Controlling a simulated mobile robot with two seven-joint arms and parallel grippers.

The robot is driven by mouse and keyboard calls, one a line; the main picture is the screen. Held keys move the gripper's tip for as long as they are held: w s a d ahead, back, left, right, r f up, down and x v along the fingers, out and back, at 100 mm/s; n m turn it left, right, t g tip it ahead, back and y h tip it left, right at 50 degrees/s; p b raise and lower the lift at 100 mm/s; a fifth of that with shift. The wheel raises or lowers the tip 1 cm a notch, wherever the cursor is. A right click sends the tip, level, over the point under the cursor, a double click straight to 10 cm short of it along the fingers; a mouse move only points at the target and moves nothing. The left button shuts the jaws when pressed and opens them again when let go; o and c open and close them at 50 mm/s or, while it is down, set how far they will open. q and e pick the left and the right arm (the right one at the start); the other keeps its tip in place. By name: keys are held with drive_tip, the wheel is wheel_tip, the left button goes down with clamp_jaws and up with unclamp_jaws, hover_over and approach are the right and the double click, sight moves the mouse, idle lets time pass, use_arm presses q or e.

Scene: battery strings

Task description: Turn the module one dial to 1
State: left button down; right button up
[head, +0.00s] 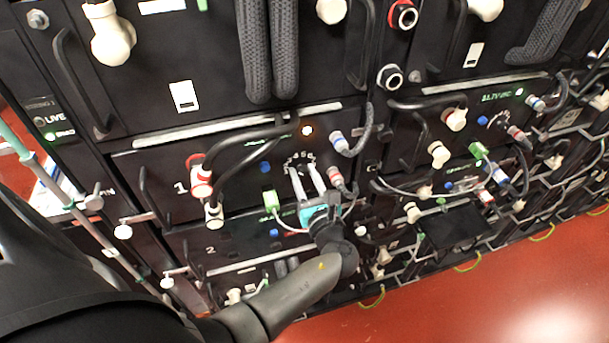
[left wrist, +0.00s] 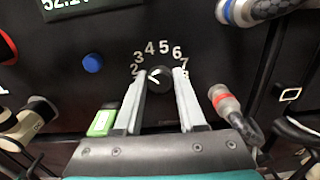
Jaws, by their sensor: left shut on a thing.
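Module one (head: 237,163) is the black panel marked 1 in the head view. Its dial (left wrist: 160,79) is a small black knob with a white mark, under an arc of white numbers (left wrist: 158,48). The 2 to 8 show at least in part; the 1 is not visible, and the left finger covers the dial's lower left. The white mark is on the left part of the knob; its exact number is hard to tell. My left gripper (head: 304,172) has its two pale fingers on either side of the dial and is shut on it.
A blue button (left wrist: 92,63) and a green connector (left wrist: 103,121) sit left of the dial. A red-ringed cable plug (left wrist: 224,101) is close on the right. Thick black cables (head: 262,130) loop across the panel. Red floor (head: 450,310) is open at lower right.

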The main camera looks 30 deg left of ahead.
use_arm(q)
drive_tip(key=n+b, duration=0.3)
drive_tip(key=n, duration=0.3)
drive_tip(key=shift+f, duration=0.15)
drive_tip(key=n+b, duration=0.3)
drive_tip(key=n, duration=0.2)
drive_tip(key=shift+b, duration=0.4)
drive_tip(key=shift+n, duration=0.4)
drive_tip(key=c, duration=0.5)
unclamp_jaws()
